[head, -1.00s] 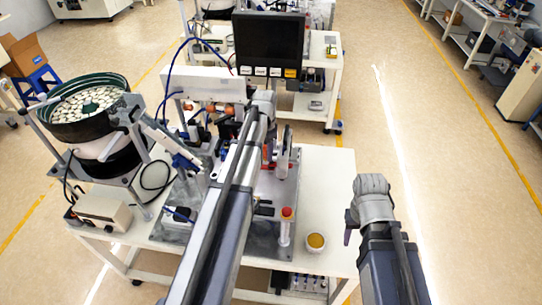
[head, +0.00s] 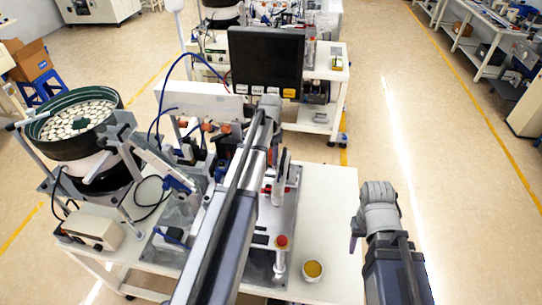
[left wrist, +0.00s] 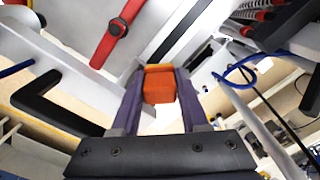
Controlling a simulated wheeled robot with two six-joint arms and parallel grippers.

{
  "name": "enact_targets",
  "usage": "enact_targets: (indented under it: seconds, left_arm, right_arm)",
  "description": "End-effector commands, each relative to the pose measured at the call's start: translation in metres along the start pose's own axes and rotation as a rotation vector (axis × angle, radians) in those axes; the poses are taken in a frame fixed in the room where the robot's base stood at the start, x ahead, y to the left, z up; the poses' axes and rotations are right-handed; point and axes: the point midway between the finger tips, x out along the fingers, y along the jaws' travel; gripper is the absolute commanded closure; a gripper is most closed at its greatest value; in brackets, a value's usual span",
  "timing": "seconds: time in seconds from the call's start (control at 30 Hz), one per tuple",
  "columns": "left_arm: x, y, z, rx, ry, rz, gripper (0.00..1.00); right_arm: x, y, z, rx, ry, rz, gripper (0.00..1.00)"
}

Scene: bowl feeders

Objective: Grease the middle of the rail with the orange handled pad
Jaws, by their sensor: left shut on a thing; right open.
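The orange handled pad shows in the left wrist view as an orange block (left wrist: 159,89) between my left fingers. My left gripper (left wrist: 158,80) is shut on it. The pad's underside is hidden. In the head view my left arm reaches over the middle of the bench, and I cannot clearly make out its fingers or the pad. I cannot single out the rail with certainty; my arm covers part of the machine. My right gripper (head: 355,243) is open and empty, off the bench's right side. A round pot of yellow stuff (head: 313,270) stands on the bench's front right.
A bowl feeder (head: 75,130) stands at the left, with a control box (head: 90,228) below it. A black monitor (head: 265,62) stands at the back. A red button post (head: 281,255) rises near the pot. A red lever (left wrist: 115,33) is near my left gripper.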

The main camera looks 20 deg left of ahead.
Motion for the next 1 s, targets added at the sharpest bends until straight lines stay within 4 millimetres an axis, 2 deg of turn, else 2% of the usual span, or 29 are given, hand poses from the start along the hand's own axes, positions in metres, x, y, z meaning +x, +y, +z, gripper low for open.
enact_targets:
  seconds: [0.27,0.73,1.0]
  left_arm:
    - [0.01,0.0,0.0,0.0,0.0,0.0,1.0]
    - [0.055,0.0,0.0,0.0,0.0,0.0,1.0]
    - [0.06,0.0,0.0,0.0,0.0,0.0,1.0]
  right_arm:
    - [0.01,-0.001,-0.001,0.001,0.0,0.0,0.5]
    - [0.055,-0.005,-0.004,0.002,0.002,0.0,0.5]
    - [0.06,-0.005,-0.004,0.002,0.002,0.001,0.5]
